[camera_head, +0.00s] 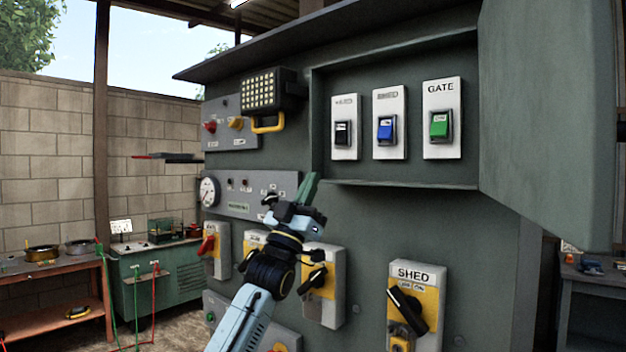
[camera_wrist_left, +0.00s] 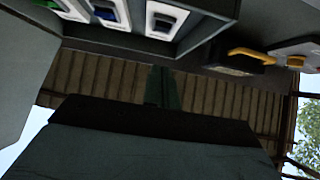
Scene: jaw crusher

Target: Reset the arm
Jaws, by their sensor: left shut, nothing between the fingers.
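My left arm (camera_head: 262,290) comes up from the bottom of the head view. Its left gripper (camera_head: 310,186) points upward in front of the grey-green control cabinet (camera_head: 380,225). The dark green fingers are together and hold nothing. In the left wrist view the closed fingers (camera_wrist_left: 163,86) point toward the corrugated roof (camera_wrist_left: 215,97), apart from the switches. My right gripper is in neither view.
An open recess holds a black switch (camera_head: 343,133), a blue SHED switch (camera_head: 386,129) and a green GATE switch (camera_head: 439,125). The open cabinet door (camera_head: 548,110) juts out at right. A yellow-handled lamp (camera_head: 272,92) and rotary SHED switch (camera_head: 408,303) protrude nearby.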

